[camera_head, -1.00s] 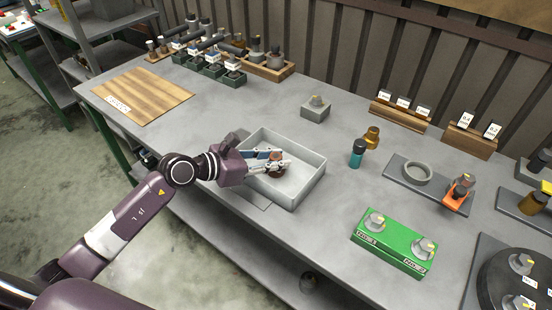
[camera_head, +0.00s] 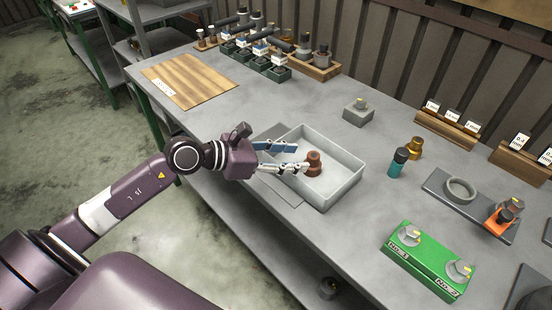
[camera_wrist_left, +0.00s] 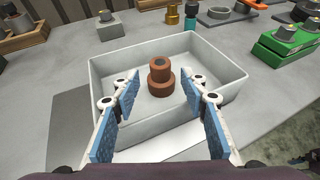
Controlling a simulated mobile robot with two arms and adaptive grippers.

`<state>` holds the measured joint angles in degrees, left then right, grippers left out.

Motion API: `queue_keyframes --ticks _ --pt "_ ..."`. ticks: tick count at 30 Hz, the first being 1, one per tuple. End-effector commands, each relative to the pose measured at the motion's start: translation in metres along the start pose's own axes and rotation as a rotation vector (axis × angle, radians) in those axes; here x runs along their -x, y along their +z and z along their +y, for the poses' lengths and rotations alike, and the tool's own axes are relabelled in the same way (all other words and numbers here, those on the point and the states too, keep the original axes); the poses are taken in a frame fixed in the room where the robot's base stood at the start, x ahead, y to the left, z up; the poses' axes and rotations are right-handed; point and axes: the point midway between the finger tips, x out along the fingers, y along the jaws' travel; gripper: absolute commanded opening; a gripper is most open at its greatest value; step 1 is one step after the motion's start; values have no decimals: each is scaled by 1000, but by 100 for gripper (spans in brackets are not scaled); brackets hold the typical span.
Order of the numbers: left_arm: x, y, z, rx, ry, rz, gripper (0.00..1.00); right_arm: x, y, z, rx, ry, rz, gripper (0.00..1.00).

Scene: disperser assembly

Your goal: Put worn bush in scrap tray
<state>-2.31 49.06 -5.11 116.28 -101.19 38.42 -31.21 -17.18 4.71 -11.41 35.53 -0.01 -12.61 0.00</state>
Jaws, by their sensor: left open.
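The worn bush (camera_head: 314,163) is a brown stepped cylinder. It stands upright on the floor of the white scrap tray (camera_head: 343,189), and it also shows in the left wrist view (camera_wrist_left: 160,77) inside the tray walls. My left gripper (camera_head: 299,157) is open and empty, with its blue-padded fingers reaching over the tray's near left side. In the left wrist view the fingertips (camera_wrist_left: 165,88) are spread wide on either side of the view, apart from the bush.
A green block (camera_head: 428,262) with two knobbed parts sits right of the tray. A teal bottle (camera_head: 398,163) and a brass part (camera_head: 414,147) stand behind it. A grey block (camera_head: 357,112) is at the back. A wooden board (camera_head: 190,80) lies at the left.

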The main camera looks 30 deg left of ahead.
Motion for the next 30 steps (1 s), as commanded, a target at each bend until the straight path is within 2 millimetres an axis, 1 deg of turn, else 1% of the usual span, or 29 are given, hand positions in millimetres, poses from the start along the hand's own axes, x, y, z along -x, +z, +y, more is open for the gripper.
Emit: queue_keyframes --ticks 1,6,12,17,30 --pt "10 -4 -1 -4 -1 6 40 -6 0 0 0 0 0 28" --pt "35 -3 -1 0 -1 3 40 -11 1 0 0 0 0 28" --pt "51 -1 -1 0 -1 0 40 -13 1 -1 0 -1 0 28" --pt "55 0 0 0 -1 -1 40 -14 1 -2 -1 -2 1 28" --pt "54 1 0 0 -1 -1 40 -13 0 -4 -1 -5 1 28"
